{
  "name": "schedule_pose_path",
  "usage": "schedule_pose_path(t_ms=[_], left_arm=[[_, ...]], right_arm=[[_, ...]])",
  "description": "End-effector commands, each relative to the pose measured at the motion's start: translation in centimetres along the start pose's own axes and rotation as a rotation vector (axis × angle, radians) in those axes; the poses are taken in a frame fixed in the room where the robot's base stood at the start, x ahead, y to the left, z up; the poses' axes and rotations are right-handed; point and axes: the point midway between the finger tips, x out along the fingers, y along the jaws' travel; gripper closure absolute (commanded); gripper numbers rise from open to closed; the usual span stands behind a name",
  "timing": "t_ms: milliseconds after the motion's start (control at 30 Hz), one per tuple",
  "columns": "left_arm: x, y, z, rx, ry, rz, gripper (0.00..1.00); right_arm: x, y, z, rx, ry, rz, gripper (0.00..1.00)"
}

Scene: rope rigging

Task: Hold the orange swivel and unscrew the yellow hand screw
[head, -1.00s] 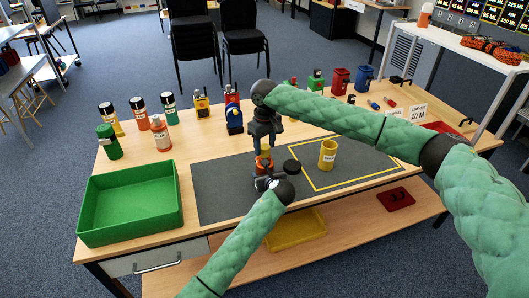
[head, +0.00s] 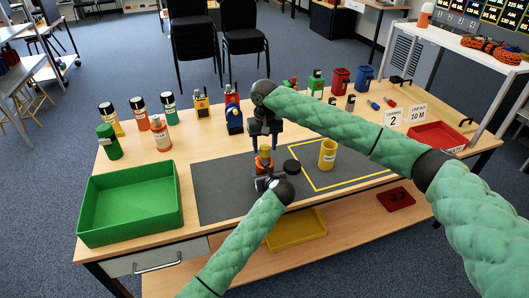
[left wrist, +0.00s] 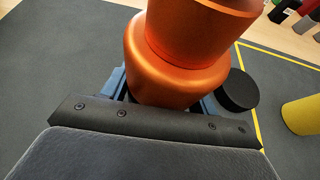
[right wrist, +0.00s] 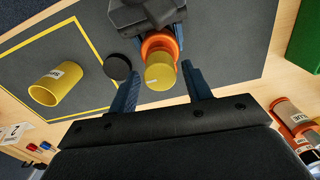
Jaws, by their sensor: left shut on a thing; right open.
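The orange swivel (head: 264,163) stands upright on the dark grey mat, and its orange body fills the top of the left wrist view (left wrist: 180,60). My left gripper (head: 268,181) is shut on its lower part. The yellow hand screw (head: 265,150) sits on top of the swivel. In the right wrist view the yellow screw (right wrist: 160,74) shows from above with the orange swivel (right wrist: 158,42) behind it. My right gripper (right wrist: 163,90) is open above, its blue fingers on either side of the screw and apart from it.
A black round disc (head: 292,166) and a yellow cup (head: 327,154) stand to the right of the swivel. A green tray (head: 130,203) is at the left. Several bottles and coloured devices line the back. The mat (head: 215,190) is clear left of the swivel.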

Motion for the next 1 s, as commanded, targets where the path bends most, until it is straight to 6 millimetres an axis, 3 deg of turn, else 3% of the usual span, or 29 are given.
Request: schedule_pose_path(t_ms=[300, 667, 700, 867, 1000], left_arm=[[0.0, 0.0, 0.03, 0.0, 0.0, 0.0, 0.68], [0.0, 0.0, 0.03, 0.0, 0.0, 0.0, 0.68], [0.0, 0.0, 0.03, 0.0, 0.0, 0.0, 0.68], [-0.01, 0.0, 0.03, 0.0, 0.0, 0.0, 0.68], [-0.01, 0.0, 0.03, 0.0, 0.0, 0.0, 0.68]], right_arm=[[0.01, -0.05, 0.0, 0.269, 0.0, -0.002, 0.51], [0.02, 0.0, 0.0, 0.33, 0.0, 0.0, 0.51], [0.01, 0.0, 0.0, 0.33, 0.0, 0.0, 0.53], [0.01, 0.01, -0.01, 0.329, 0.0, 0.0, 0.84], [0.01, 0.01, -0.01, 0.322, 0.0, 0.0, 0.85]])
